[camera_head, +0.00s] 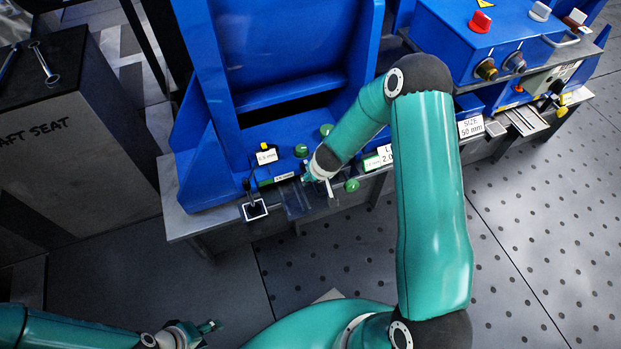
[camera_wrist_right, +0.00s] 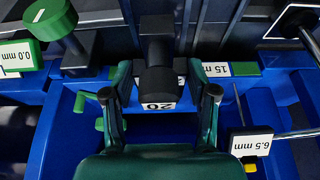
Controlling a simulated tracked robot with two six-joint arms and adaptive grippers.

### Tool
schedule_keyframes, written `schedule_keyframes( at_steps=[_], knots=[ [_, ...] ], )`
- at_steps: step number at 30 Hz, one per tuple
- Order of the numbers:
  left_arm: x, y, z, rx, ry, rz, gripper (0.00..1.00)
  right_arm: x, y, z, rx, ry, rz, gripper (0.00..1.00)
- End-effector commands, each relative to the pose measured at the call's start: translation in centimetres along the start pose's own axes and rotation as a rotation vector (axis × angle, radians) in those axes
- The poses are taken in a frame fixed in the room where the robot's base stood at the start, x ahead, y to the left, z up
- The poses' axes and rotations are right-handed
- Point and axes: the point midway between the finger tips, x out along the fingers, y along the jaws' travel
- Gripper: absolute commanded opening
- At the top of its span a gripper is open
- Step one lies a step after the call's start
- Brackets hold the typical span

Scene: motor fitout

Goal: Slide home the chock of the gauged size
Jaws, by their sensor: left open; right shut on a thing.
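My right gripper (camera_head: 322,178) reaches down over the front ledge of the blue machine in the head view. In the right wrist view its two fingers (camera_wrist_right: 159,78) are shut on a dark block with a round black knob (camera_wrist_right: 157,82). A white label reading "20" (camera_wrist_right: 158,106) shows just below the knob; I cannot tell whether it belongs to the held block. A green "15 mm" label (camera_wrist_right: 216,69) lies right of the fingers. My left gripper (camera_head: 208,328) is open and empty at the bottom left, away from the bench.
Green knobs (camera_head: 327,130) and a yellow-tipped tag reading "6.5 mm" (camera_wrist_right: 251,144) stand close around the right gripper. A black post on a white-edged square (camera_head: 255,209) stands left of it. A blue control box (camera_head: 490,40) is at the upper right. The floor in front is clear.

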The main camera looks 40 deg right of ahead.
Motion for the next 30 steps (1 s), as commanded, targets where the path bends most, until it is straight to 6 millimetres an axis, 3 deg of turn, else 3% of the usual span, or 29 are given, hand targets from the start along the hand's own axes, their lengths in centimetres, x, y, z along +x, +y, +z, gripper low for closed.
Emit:
schedule_keyframes(
  at_steps=[10,30],
  knots=[
    [-0.5,0.2,0.0,0.0,0.0,0.0,0.49,-0.3,0.0,0.1,-0.002,-0.001,-0.005,0.0],
    [3.2,-1.1,0.0,0.0,0.0,0.0,0.49,4.9,0.0,2.2,-0.002,0.0,-0.004,0.0]
  ],
)
